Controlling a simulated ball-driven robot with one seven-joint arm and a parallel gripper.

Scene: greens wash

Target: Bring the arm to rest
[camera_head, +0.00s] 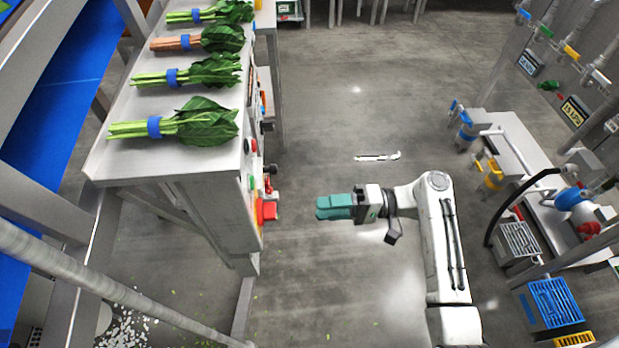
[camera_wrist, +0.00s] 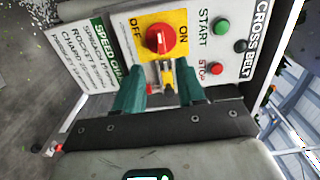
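My gripper (camera_head: 320,208) has teal fingers and hangs in the air to the right of the grey bench, pointing left towards its control panel. My white arm reaches it from the lower right. In the wrist view my gripper (camera_wrist: 158,78) has its two fingers apart, with nothing held between them. The red rotary switch (camera_wrist: 160,39) on its yellow OFF/ON plate is seen beyond the fingertips. A gap shows between gripper and panel in the head view.
The bench (camera_head: 150,172) carries several banded bunches of greens (camera_head: 180,125). The panel has a green START button (camera_wrist: 221,27) and a red STOP button (camera_wrist: 217,69). Pipes and valves with a blue crate (camera_head: 550,300) stand at right. The floor between is mostly clear.

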